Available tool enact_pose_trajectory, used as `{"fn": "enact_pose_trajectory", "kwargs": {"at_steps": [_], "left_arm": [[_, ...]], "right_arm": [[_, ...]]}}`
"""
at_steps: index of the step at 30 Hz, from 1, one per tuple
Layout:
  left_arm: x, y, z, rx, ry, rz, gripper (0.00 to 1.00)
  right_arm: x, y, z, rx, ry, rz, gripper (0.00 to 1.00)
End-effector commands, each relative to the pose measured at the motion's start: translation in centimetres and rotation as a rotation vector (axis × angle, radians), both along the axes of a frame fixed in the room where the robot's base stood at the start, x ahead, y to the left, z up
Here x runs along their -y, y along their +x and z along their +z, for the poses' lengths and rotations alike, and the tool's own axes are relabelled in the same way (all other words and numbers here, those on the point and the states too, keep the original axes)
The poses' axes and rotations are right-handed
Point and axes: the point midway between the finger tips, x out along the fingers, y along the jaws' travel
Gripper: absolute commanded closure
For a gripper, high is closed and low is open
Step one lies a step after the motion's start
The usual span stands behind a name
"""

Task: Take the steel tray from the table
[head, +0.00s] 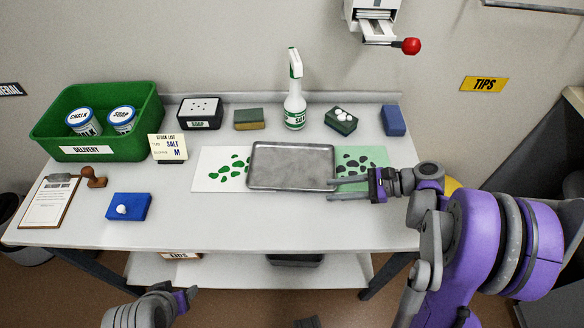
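The steel tray (290,166) lies flat on the white table (240,225), across a mat with green patches on its left and dark patches on its right. It looks empty. My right gripper (330,189) comes in from the right, its two fingers apart, with the tips at the tray's front right corner. I cannot tell whether they touch the rim. My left gripper (188,298) is low at the front left, below the table's front edge and away from the tray; its fingers are not clear.
Behind the tray stand a spray bottle (295,105), a sponge (249,119) and a green block with white balls (341,121). A green crate (100,153) with two tins, a clipboard (48,202), a stamp (94,178) and a blue block (128,207) are left. The front middle is clear.

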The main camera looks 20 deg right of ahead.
Motion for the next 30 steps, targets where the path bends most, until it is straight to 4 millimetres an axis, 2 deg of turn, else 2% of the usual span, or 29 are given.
{"fn": "enact_pose_trajectory", "kwargs": {"at_steps": [3, 8, 18, 26, 27, 30], "left_arm": [[0.0, 0.0, -0.1, 0.0, 0.0, 0.0, 0.4], [0.0, 0.0, -0.1, 0.0, 0.0, 0.0, 0.4], [0.0, 0.0, 0.0, 0.0, 0.0, 0.0, 0.4], [0.0, 0.0, 0.0, 0.0, 0.0, 0.0, 0.4], [0.0, 0.0, 0.0, 0.0, 0.0, 0.0, 0.4], [0.0, 0.0, 0.0, 0.0, 0.0, 0.0, 0.4]], "right_arm": [[-1.5, 0.7, -0.6, 0.0, -0.001, 0.003, 0.61], [-2.3, 1.2, -1.0, 0.002, -0.002, 0.002, 0.61], [-6.0, 3.5, -2.4, 0.002, -0.003, 0.003, 0.61], [-6.3, 3.6, -2.6, 0.002, -0.004, 0.001, 0.61], [-6.3, 3.6, -2.6, 0.002, -0.004, 0.001, 0.63], [-6.2, 3.6, -2.5, 0.002, -0.004, 0.001, 0.81]]}}
